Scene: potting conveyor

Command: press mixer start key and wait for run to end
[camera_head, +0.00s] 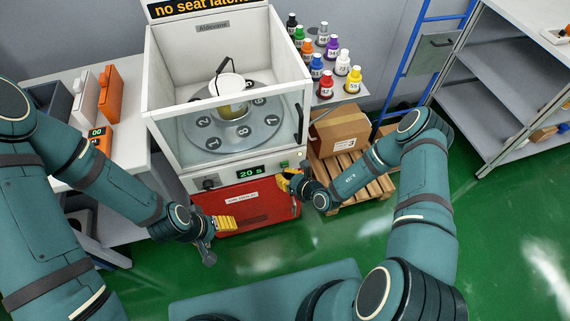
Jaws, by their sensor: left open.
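The mixer (160,118) is a white cabinet with a clear front. A sign on top reads "no seat latche", cut off by the frame edge. Inside, a pot with a raised black handle (230,84) stands on a grey turntable (203,137) with numbered seats. The front panel has a green display (251,171) reading "20 s", a dark knob at left and small keys (284,164) at right. My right gripper (283,181) has its yellow fingertips just below these keys; contact cannot be told. My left gripper (226,223) is open and empty in front of the red lower door.
Several coloured bottles (327,84) stand on a shelf right of the mixer. Below are a cardboard box (340,133) and a wooden pallet (378,186). An orange device (101,138) sits on the left bench. Green floor is clear at right.

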